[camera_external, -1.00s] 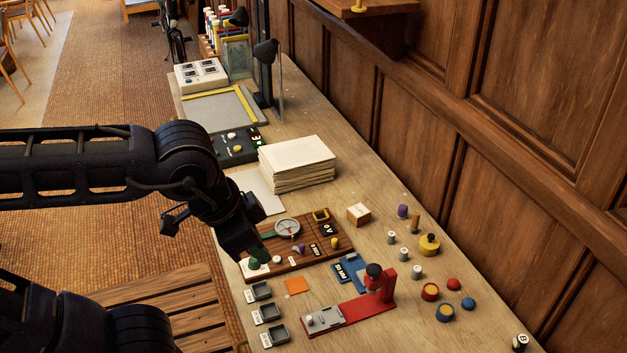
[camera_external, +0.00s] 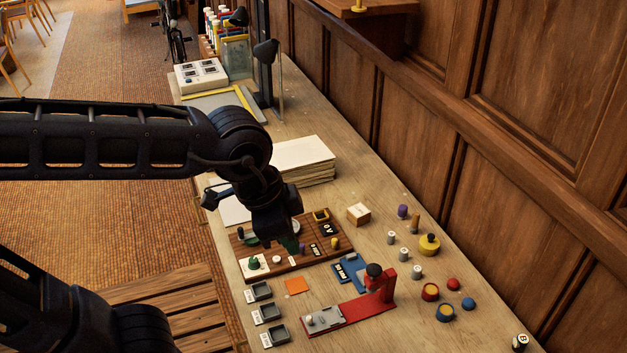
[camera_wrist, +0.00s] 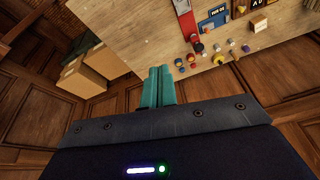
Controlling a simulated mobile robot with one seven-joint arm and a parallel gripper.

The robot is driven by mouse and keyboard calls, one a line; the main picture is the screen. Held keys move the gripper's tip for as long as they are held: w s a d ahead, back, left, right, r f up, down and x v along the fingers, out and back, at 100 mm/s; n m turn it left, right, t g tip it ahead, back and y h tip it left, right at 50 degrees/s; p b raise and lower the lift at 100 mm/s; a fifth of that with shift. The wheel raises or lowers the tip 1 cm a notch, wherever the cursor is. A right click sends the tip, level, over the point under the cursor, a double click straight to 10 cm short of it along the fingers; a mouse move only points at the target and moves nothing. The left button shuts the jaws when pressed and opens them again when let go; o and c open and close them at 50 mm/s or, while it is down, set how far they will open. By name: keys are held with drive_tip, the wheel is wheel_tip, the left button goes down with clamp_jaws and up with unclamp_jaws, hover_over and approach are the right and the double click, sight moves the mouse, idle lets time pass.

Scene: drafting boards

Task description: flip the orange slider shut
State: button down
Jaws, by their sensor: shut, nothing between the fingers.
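I cannot make out an orange slider for certain in either view. A brown wooden board (camera_external: 318,258) with several small controls lies on the table in the external view. I cannot tell whether the fingertips touch the board.
A flat orange square (camera_external: 297,286) lies in front of the board. A red stapler-like tool (camera_external: 350,313) and a blue board (camera_external: 350,272) are nearby. Grey trays (camera_external: 272,312) line the near edge. A paper stack (camera_external: 308,160) stands behind. Loose pegs and discs lie right.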

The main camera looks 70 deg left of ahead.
drive_tip(key=w+a+f+m+g+h, duration=0.1)
drive_tip(key=w+a+f+m, duration=0.4)
drive_tip(key=w+f, duration=0.4)
drive_tip(key=w+a+f+m+g+h, duration=0.15)
drive_tip(key=w+a+f+m, duration=0.4)
drive_tip(key=w, duration=0.65)
drive_tip(key=w+a+f+m, duration=0.3)
drive_tip(key=a+f, duration=0.3)
drive_tip(key=f, duration=0.4)
drive_tip(key=shift+w+a+f+h, duration=0.15)
drive_tip(key=shift+w+f+h, duration=0.15)
drive_tip(key=shift+w+h, duration=0.15)
drive_tip(key=shift+g, duration=0.25)
drive_tip(key=x, duration=1)
drive_tip(key=shift+a, duration=0.1)
